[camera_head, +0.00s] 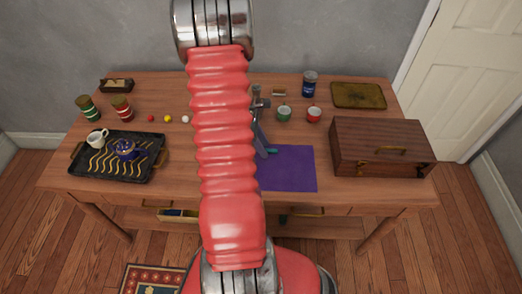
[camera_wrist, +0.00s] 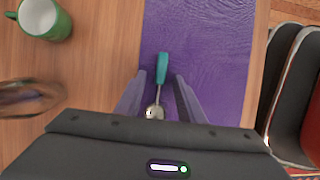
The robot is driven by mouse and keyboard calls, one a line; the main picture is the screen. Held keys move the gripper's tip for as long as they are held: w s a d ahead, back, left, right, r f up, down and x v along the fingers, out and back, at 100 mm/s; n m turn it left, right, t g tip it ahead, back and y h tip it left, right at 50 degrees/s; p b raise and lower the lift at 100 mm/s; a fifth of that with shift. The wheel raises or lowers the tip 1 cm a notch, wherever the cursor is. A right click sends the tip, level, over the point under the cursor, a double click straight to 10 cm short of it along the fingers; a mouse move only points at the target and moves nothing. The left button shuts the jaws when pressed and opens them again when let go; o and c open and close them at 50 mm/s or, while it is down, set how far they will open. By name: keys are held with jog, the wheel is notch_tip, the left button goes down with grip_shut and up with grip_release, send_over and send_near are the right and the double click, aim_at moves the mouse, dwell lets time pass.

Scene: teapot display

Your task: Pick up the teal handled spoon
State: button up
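The spoon with a teal handle (camera_wrist: 162,68) lies on the purple mat (camera_wrist: 215,50), its metal bowl toward my gripper's body. My gripper (camera_wrist: 159,80) is open, with one finger on each side of the spoon in the wrist view and a gap on both sides. How high the fingertips are above the mat is hard to tell. In the head view, my gripper (camera_head: 262,150) is partly hidden by my arm at the left edge of the purple mat (camera_head: 292,176). A small teal piece of the spoon (camera_head: 271,153) shows beside it.
A green mug (camera_head: 284,112) and a red mug (camera_head: 314,114) stand behind the mat. A wooden chest (camera_head: 380,146) is to the right. A black tray (camera_head: 85,172) with a cup and teapot is at the left. A drawer (camera_head: 178,214) is open at the front.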

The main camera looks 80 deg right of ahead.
jog(key=shift+c, duration=0.7)
grip_shut()
jog(key=shift+r, duration=0.1)
notch_tip(320, 180, up, 10)
dwell(0.5)
dwell(0.4)
